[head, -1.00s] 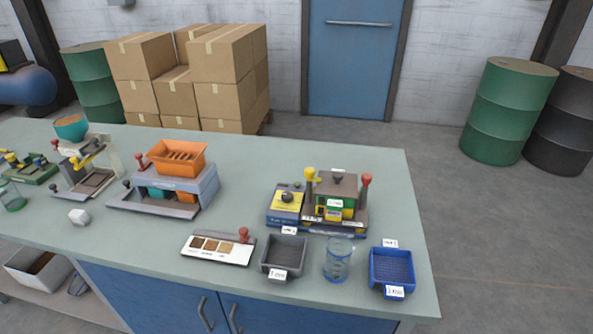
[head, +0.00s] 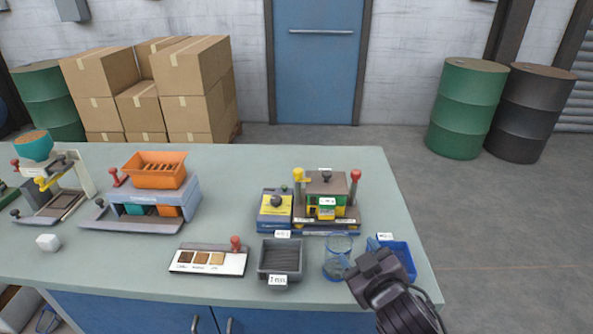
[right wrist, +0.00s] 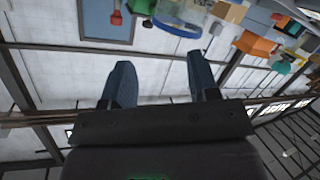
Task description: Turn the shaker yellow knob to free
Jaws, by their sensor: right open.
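The shaker (head: 326,214) stands at the right part of the bench, a stacked green and yellow unit with a dark top. Its yellow knob (head: 298,175) sits on a post at its left side, and a red knob (head: 356,175) on a post at its right. My right gripper (head: 372,264) is low at the right, in front of the blue tray, well apart from the yellow knob. In the right wrist view its two fingers (right wrist: 159,78) are spread with nothing between them. My left gripper is not in view.
A small box with a yellow top (head: 276,206) adjoins the shaker's left side. In front are a grey tray (head: 264,262), a clear beaker (head: 337,262) and a blue tray (head: 403,250), partly hidden by my gripper. An orange-hopper machine (head: 158,180) stands further left.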

